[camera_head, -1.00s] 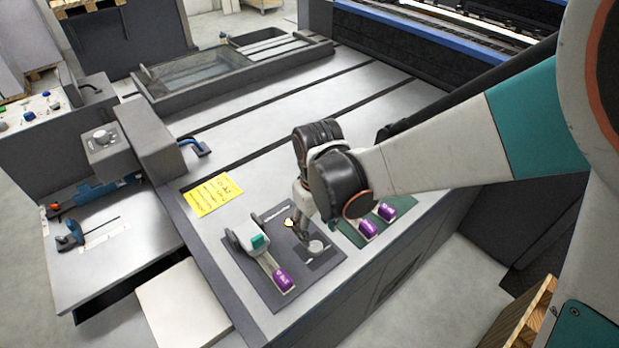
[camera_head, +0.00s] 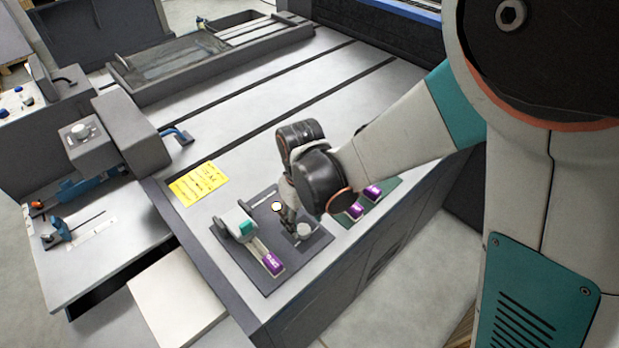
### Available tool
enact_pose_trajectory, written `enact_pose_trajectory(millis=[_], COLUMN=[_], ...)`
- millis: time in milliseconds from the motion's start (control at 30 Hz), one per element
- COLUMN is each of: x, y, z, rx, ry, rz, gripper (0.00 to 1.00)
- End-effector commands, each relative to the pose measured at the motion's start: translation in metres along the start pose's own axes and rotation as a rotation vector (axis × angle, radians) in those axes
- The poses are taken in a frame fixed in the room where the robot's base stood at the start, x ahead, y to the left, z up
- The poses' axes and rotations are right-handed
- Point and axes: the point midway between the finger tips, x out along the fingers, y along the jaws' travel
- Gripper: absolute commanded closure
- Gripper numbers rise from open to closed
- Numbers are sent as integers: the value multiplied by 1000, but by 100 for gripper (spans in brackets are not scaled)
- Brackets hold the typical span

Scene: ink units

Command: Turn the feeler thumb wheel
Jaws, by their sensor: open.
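My gripper (camera_head: 291,216) points down over the dark grey plate (camera_head: 272,283) on the front part of the machine table. Its fingers are small and partly hidden by my wrist, beside a pale round disc (camera_head: 304,231). I cannot tell whether they touch the disc. A small bright round spot (camera_head: 277,206) shows just left of the fingers. A light grey lever-like unit (camera_head: 237,220) with a green block and a purple labelled end (camera_head: 272,263) lies left of the gripper on the same plate. I cannot tell for sure which part is the feeler thumb wheel; the disc may be it.
A yellow note (camera_head: 197,184) lies behind the plate. A green plate (camera_head: 388,192) with purple-labelled pieces (camera_head: 355,211) lies to the right, partly behind my wrist. A grey block with a knob (camera_head: 80,132) stands at left. The table (camera_head: 260,105) behind is mostly clear.

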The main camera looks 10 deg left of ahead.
Motion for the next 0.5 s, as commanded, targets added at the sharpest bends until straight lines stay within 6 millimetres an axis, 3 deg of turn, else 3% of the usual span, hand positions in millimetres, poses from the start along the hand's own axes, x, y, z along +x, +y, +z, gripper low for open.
enact_pose_trajectory(millis=[33,200,500], x=[12,32,42], y=[0,0,0], z=[0,0,0], rx=[0,0,0], ry=[0,0,0], rz=[0,0,0], gripper=[48,48,48])
